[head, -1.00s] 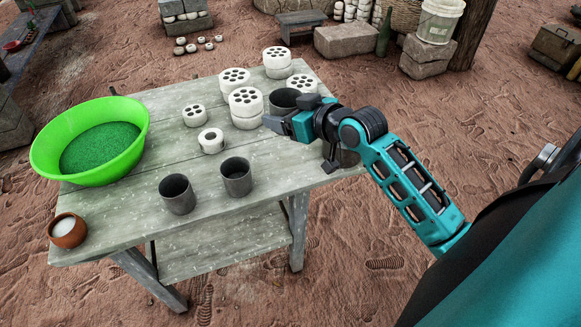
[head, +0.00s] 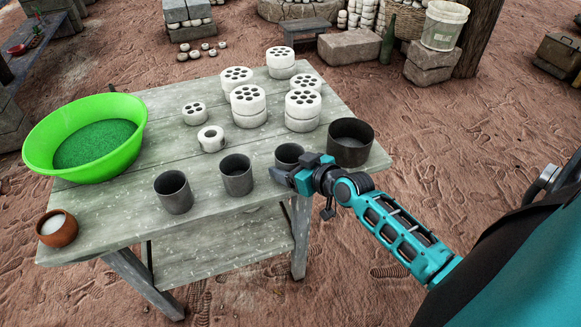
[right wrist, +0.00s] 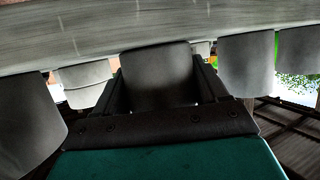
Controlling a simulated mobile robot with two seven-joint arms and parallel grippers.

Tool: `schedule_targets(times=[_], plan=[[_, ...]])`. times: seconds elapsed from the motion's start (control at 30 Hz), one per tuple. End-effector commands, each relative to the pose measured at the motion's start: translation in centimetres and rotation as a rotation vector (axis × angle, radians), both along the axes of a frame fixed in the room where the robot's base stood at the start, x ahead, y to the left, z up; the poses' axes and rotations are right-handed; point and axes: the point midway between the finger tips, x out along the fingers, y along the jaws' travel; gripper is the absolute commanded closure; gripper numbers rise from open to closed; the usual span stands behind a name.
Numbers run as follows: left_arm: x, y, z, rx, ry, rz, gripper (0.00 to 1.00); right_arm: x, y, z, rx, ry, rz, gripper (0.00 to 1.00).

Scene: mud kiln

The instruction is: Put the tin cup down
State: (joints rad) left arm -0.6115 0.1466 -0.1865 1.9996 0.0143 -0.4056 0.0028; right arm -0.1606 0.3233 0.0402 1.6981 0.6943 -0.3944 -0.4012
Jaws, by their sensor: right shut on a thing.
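My right gripper (head: 287,172) is shut on a grey tin cup (head: 289,154) at the table's front right. The cup is upright, in line with two other tin cups, one in the middle (head: 236,175) and one on the left (head: 173,192). In the right wrist view the held cup (right wrist: 158,75) sits between the two fingers, against or very close to the table top (right wrist: 110,35); I cannot tell if it bears on it. My fingers hide its lower part in the head view. My left gripper is not in view.
A wide dark pot (head: 350,143) stands just right of the held cup. White perforated blocks (head: 248,101) stand behind. Bare planks lie between the cups and blocks.

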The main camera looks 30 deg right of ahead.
Motion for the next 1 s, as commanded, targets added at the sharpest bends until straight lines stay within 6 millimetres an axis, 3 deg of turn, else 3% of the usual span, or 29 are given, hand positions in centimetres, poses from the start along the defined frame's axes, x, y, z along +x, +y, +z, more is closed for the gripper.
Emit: schedule_targets(times=[0.3, 0.33, 0.6, 0.9, 1.0], plan=[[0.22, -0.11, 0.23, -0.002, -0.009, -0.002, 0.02, 0.04, -0.02, -0.22, -0.002, -0.001, 0.001, 0.61], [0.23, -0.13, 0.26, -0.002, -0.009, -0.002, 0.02, 0.04, -0.01, -0.22, -0.001, -0.001, 0.000, 0.27], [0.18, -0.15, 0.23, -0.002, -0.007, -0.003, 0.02, 0.03, -0.02, -0.12, -0.001, -0.001, 0.000, 0.02], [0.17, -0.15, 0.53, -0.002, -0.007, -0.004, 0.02, 0.04, 0.00, 0.41, 0.000, -0.002, 0.000, 0.02], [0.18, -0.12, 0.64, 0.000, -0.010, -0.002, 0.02, -0.93, -0.18, 0.62, -0.002, 0.000, 0.001, 0.02]])
